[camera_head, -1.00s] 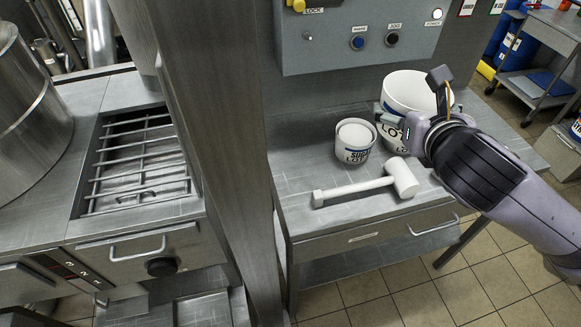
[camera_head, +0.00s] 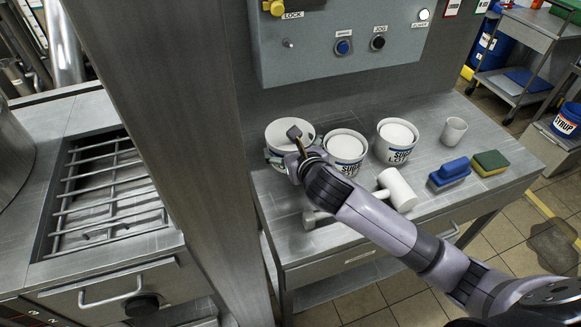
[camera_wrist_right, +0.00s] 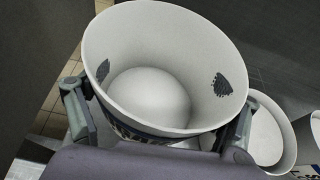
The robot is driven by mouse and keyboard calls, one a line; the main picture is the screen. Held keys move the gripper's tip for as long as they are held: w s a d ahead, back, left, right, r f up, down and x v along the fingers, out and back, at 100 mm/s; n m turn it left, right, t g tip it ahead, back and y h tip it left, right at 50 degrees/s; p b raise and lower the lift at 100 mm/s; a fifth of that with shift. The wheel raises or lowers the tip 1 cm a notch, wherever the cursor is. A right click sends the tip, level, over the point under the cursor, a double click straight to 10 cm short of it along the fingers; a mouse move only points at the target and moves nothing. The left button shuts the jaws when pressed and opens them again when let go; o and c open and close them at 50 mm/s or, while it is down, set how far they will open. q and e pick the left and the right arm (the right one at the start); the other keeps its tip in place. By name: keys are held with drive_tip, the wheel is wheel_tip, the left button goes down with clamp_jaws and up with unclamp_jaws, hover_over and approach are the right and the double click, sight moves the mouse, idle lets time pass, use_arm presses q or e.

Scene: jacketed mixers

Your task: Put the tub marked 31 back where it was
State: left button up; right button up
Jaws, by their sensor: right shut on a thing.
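My right gripper (camera_head: 290,150) is shut on a white tub (camera_head: 290,131) at the left end of the steel table, beside the post. In the right wrist view its fingers (camera_wrist_right: 157,120) grip both sides of this tub (camera_wrist_right: 160,35), which has white contents and two dark patches inside its wall. The held tub's lot number is hidden, and I cannot tell whether its base touches the table. Two similar sugar tubs stand to its right, a middle tub (camera_head: 345,147) and a right tub (camera_head: 396,141); their numbers are unreadable. My left gripper is not in view.
A white mallet (camera_head: 397,188) lies in front of the tubs, partly behind my arm. A control panel (camera_head: 340,45) overhangs the back. The post (camera_head: 185,140) is close on the left.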

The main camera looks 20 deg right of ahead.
drive_tip(key=shift+f, duration=3.5)
drive_tip(key=shift+f, duration=0.1)
drive_tip(key=o, duration=1.5)
drive_tip(key=shift+o, duration=0.2)
drive_tip(key=shift+s, duration=0.1)
drive_tip(key=v, duration=1.2)
drive_tip(key=shift+b, duration=0.35)
